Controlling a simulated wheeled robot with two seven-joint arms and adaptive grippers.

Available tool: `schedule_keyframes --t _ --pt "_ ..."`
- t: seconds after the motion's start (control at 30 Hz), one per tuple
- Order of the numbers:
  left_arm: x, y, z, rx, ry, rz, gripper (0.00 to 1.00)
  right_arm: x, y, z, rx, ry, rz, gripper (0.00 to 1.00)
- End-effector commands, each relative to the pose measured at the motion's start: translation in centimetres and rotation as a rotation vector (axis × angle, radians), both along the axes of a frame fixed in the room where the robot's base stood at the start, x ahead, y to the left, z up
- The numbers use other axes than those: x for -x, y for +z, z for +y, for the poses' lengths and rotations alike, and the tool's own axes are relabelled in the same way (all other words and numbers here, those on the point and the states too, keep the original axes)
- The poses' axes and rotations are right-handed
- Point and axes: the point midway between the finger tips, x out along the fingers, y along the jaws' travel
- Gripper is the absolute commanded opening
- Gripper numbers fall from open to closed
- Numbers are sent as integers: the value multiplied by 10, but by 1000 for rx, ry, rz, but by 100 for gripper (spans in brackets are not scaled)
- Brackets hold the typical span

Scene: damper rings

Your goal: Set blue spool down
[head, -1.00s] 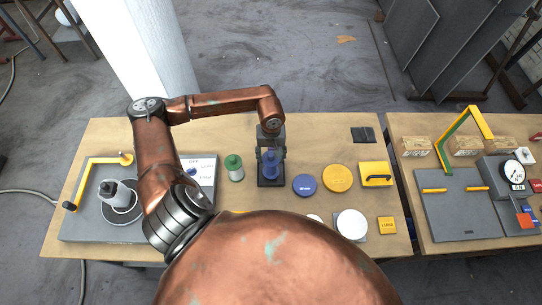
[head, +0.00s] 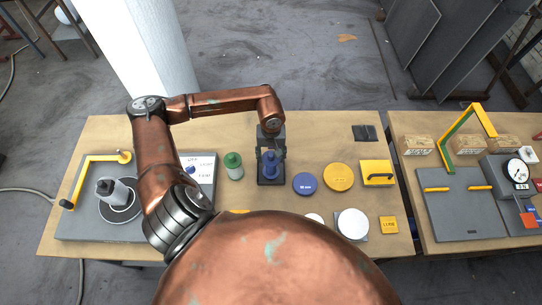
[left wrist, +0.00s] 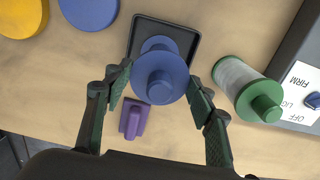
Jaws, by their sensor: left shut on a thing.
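The blue spool (head: 270,168) is upright over a small dark square tray (head: 263,182) near the middle of the table. In the left wrist view the spool (left wrist: 160,72) covers the front part of the dark tray (left wrist: 192,42). My left gripper (head: 270,152) comes down from above and is shut on the spool. In the left wrist view its fingers (left wrist: 159,80) stand on either side of the spool. The spool's underside is hidden, so I cannot tell whether it touches the tray. My right gripper is not in view.
A green-capped spool (head: 233,166) stands close to the left of the tray. A blue disc (head: 305,183) and a yellow disc (head: 339,177) lie to the right. In the left wrist view a purple block (left wrist: 134,118) lies beside the tray. A grey panel (head: 203,170) is farther left.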

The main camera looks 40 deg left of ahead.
Motion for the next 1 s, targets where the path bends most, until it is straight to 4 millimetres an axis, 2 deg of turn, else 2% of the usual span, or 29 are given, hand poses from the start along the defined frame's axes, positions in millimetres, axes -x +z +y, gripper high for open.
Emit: schedule_keyframes --t 0.37,0.4,0.7,1.0 --pt "0 -5 0 0 0 0 12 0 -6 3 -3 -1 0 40" --pt "0 -5 0 0 0 0 52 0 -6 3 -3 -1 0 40" --pt "0 -4 0 0 0 0 71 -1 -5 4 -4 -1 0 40" --pt "0 -2 0 0 0 0 71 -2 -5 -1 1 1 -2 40"
